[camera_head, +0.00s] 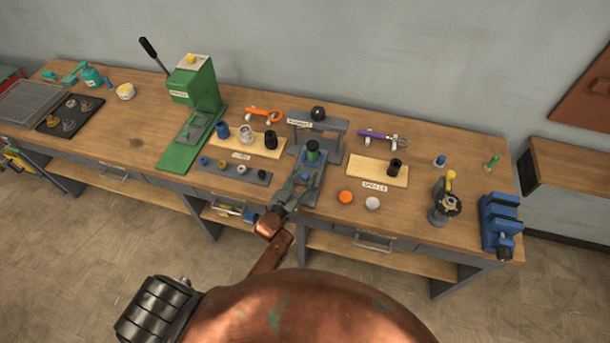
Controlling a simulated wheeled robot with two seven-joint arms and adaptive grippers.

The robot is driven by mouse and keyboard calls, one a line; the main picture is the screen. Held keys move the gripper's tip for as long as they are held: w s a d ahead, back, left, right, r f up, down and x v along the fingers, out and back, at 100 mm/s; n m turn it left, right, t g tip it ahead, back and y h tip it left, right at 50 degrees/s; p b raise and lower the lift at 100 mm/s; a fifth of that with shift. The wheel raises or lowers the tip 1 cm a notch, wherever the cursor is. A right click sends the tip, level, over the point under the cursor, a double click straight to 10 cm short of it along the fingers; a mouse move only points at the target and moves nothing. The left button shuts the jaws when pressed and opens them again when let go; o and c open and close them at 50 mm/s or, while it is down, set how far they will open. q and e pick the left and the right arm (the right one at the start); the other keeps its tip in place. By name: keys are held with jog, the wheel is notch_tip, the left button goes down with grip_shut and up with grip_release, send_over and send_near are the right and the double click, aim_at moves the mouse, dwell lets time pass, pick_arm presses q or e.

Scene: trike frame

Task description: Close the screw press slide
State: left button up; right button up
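The screw press (335,137) is a dark grey frame with a black knob on top and a label, at the back middle of the bench. Its slide (313,190) is a blue-grey plate sticking out from the press towards the front. A green and dark cylinder (312,152) stands on the slide near the frame. My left gripper (300,182) is over the front part of the slide and covers some of it. Its fingers are small and blend with the slide, so I cannot tell whether they touch it or are closed. My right gripper is not in view.
A green lever press (196,95) stands to the left. Wooden boards with small parts (240,141) (378,171) lie on both sides of the screw press. An orange disc (345,197) and a white disc (372,203) lie right of the slide. A blue vise (499,222) is at the right end.

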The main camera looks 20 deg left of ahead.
aim_at(307, 195)
pick_arm(q)
jog(key=s, duration=0.4)
jog(key=s+a, duration=0.1)
jog(key=s, duration=0.6)
jog(key=shift+s+a, duration=0.3)
jog(key=shift+s, duration=0.05)
jog(key=shift+c, duration=0.5)
